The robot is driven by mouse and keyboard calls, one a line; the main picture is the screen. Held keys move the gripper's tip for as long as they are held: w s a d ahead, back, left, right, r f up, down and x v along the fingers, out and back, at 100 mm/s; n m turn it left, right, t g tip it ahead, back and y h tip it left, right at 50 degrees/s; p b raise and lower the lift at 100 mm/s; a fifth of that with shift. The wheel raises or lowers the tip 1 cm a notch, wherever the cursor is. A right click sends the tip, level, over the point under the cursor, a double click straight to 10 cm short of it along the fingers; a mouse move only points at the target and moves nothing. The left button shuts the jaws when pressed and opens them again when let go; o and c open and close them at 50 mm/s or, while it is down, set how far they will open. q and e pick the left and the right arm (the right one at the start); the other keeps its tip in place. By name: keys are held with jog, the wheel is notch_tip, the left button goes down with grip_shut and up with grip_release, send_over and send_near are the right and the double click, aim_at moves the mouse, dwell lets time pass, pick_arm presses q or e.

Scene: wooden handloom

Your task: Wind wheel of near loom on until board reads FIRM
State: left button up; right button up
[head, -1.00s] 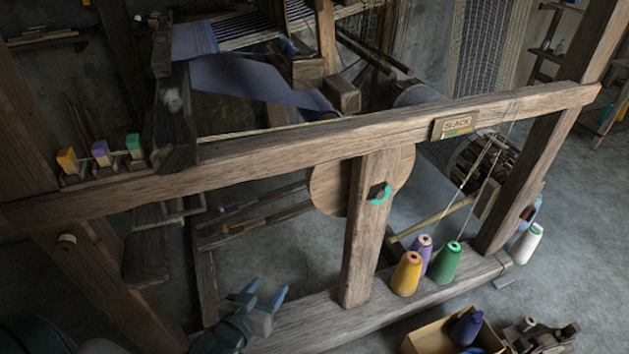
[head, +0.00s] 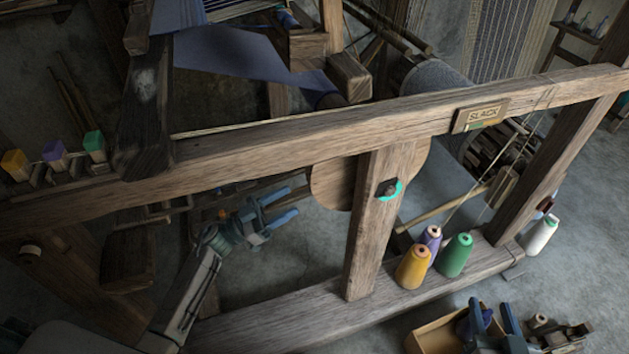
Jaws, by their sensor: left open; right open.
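The near loom's round wooden wheel (head: 336,183) sits behind the upright post (head: 376,235), partly hidden by it and by the long top beam. A dark knob with a teal ring (head: 389,188) is on the post's face. The board (head: 481,115) on the beam at the right reads SLACK. My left gripper (head: 282,206) is open and empty, left of the wheel and below the beam, apart from both.
Yellow, purple and green thread cones (head: 455,255) stand on the lower beam (head: 270,318) right of the post, with a white cone (head: 540,235) beyond. An open box (head: 437,332) is at the bottom right.

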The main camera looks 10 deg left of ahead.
aim_at(318, 184)
pick_arm(q)
jog(key=x, duration=0.9)
jog(key=shift+w+d+r, duration=0.15)
jog(key=shift+d+r, duration=0.05)
jog(key=shift+d, duration=0.1)
grip_shut()
jog(key=shift+r, duration=0.1)
